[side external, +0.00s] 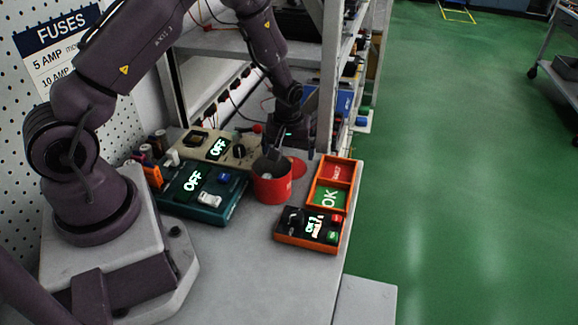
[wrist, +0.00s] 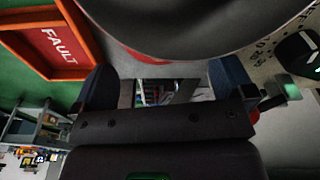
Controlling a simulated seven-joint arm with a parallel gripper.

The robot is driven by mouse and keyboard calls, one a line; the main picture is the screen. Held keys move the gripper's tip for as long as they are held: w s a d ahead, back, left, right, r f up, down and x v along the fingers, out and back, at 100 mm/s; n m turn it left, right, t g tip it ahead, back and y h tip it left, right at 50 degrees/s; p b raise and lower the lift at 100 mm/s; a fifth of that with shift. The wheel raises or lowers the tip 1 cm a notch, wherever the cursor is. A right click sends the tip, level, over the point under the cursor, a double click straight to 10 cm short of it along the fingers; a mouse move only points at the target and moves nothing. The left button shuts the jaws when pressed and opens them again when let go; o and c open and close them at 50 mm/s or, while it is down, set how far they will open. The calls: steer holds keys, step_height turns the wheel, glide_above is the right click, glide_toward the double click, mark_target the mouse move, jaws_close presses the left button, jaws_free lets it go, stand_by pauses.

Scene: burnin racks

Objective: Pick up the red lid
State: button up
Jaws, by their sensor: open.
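The red lid (side external: 298,167) looks like a small round red piece just behind and right of a red canister (side external: 271,185), partly hidden by it. My gripper (side external: 291,154) is open above the canister and lid, with one finger near the canister's rim and the other to the right. I cannot tell whether it touches either. In the wrist view my gripper (wrist: 165,80) has its fingers spread, and a sliver of red shows between them under a large dark grey curved shape. I cannot tell whether that red is the lid.
An orange tray with FAULT (side external: 336,171) and OK (side external: 329,197) compartments stands right of the canister. A small control box (side external: 291,239) is in front of it. A teal OFF unit (side external: 214,208) and a beige OFF unit (side external: 193,153) stand left. The front bench top (side external: 250,280) is clear.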

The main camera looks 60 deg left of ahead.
step_height(320, 180, down, 3)
steer(key=shift+w+a+f, duration=0.1)
steer(key=shift+f, duration=0.1)
steer(key=shift+c, duration=0.2)
steer(key=c, duration=1)
steer(key=shift+c, duration=0.2)
